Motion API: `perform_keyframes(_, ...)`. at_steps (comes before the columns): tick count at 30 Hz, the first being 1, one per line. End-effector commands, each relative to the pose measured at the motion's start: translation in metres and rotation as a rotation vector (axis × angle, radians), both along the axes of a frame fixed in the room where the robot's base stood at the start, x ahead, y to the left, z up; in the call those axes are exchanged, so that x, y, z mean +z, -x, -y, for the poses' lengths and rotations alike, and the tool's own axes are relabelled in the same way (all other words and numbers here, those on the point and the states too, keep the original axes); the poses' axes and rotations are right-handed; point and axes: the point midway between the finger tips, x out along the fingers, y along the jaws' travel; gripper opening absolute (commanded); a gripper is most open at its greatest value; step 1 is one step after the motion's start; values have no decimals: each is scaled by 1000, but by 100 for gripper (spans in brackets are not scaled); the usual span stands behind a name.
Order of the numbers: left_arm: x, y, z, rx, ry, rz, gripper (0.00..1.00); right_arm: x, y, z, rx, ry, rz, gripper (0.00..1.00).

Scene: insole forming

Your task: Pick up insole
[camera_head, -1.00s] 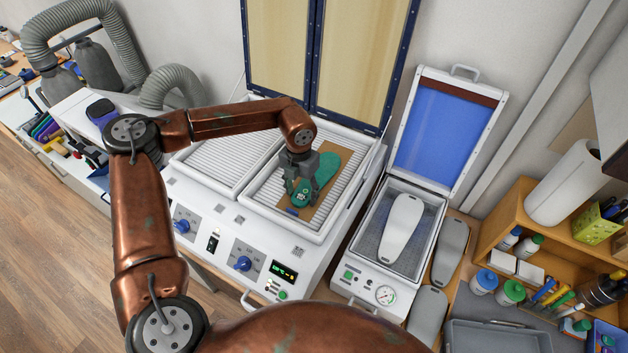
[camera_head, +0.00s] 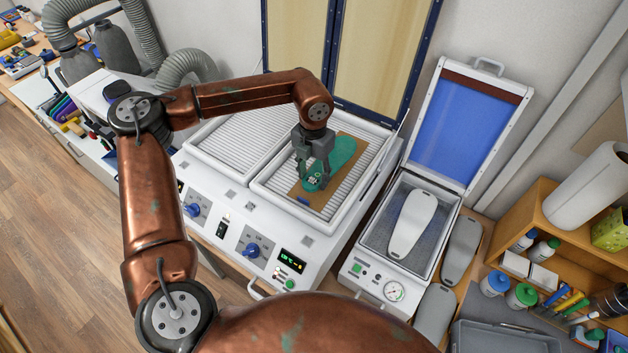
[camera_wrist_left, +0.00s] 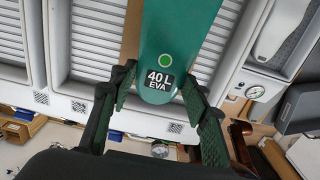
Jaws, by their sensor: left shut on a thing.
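The green insole (camera_head: 343,152) lies over a brown board (camera_head: 325,198) on the right ribbed bed of the white heating unit. My left gripper (camera_head: 314,178) points down at the insole's near end and is shut on it, one finger on each side. In the left wrist view, the insole (camera_wrist_left: 180,40) runs between the fingers of my left gripper (camera_wrist_left: 160,105). Its end shows a green dot and a label reading "40 L EVA". I cannot tell whether the insole is clear of the board. My right gripper is not in view.
The heating unit's lid (camera_head: 352,50) stands open behind. To the right is an open press with a blue lid (camera_head: 463,130) and a white foot form (camera_head: 413,222) inside. Grey forms (camera_head: 460,250) lie beside it. A wooden shelf (camera_head: 560,215) with bottles stands at the far right.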

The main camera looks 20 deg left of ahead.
Motion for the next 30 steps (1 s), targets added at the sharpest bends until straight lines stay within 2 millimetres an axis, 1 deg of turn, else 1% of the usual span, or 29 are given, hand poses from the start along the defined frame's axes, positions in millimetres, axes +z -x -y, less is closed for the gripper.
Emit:
perform_keyframes(1, 7, 8, 3, -3, 2, 4, 28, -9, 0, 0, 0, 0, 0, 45)
perform_keyframes(5, 35, 30, 11, -3, 1, 5, 28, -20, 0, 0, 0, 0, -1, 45)
perform_keyframes(6, 42, 38, 13, -4, 0, 4, 28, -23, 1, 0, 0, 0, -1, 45)
perform_keyframes(9, 50, 61, 21, -4, -1, 2, 28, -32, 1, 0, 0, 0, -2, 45)
perform_keyframes(12, 60, 80, 28, -3, -2, 2, 28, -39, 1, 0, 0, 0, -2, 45)
perform_keyframes(15, 67, 95, 33, -3, -1, 2, 28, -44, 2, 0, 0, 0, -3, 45)
perform_keyframes(18, 73, 105, 37, -2, 0, 1, 28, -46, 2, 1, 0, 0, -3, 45)
perform_keyframes(22, 79, 114, 40, 0, 0, 1, 28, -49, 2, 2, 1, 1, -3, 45)
perform_keyframes(30, 81, 118, 41, 1, 0, 0, 28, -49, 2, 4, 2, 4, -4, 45)
